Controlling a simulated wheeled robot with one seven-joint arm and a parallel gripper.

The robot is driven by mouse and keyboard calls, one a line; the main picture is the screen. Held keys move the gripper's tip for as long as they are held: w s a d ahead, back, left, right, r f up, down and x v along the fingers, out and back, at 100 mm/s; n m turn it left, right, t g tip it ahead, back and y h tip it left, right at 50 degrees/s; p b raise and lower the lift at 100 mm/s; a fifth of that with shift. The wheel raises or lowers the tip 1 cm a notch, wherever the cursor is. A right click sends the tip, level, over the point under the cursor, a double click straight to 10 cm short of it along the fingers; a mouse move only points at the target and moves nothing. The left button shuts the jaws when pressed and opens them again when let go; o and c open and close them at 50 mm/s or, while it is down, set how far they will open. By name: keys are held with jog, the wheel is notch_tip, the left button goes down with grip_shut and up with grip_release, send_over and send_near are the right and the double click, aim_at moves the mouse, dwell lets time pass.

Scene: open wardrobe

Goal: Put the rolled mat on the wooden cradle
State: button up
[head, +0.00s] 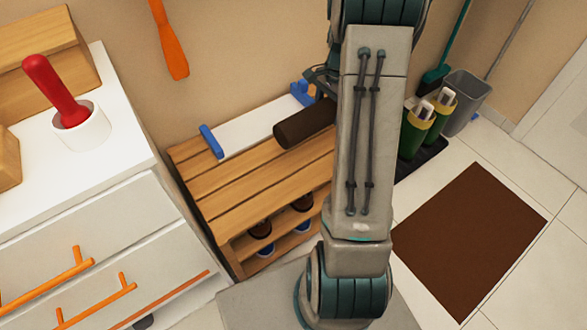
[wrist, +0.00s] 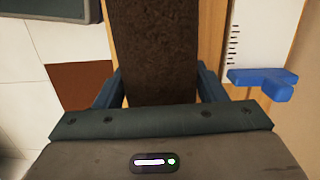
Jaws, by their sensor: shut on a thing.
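The rolled mat (head: 304,124) is a dark brown cylinder over the back right of the slatted wooden bench, partly hidden behind my arm. In the wrist view the mat (wrist: 162,50) runs lengthwise between my fingers. My gripper (wrist: 162,88) is shut on it, with a blue-grey finger on each side. In the head view my gripper is mostly hidden by my arm. I cannot tell whether the mat touches the bench. No wooden cradle is clearly recognizable; a wooden block (head: 8,160) and a wooden box (head: 45,55) stand on the white dresser at left.
The slatted bench (head: 235,185) carries a white measuring board (head: 250,127) with blue ends, close to the mat. Green boots (head: 414,130) and a grey bin (head: 466,100) stand at right. A flat brown doormat (head: 470,240) lies on the floor. The bench's front slats are clear.

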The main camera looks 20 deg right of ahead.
jog(key=shift+d+f, duration=0.2)
jog(key=shift+f, duration=0.05)
jog(key=shift+s+a+f+b, duration=0.1)
jog(key=shift+a+f+b, duration=0.1)
jog(key=shift+a+b, duration=0.1)
jog(key=b, duration=0.4)
send_over(292, 161)
jog(key=f, duration=0.6)
jog(key=shift+d+f, duration=0.25)
jog(key=shift+f+b, duration=0.85)
jog(key=shift+f, duration=1.1)
jog(key=shift+f, duration=0.15)
jog(key=o, duration=1.2)
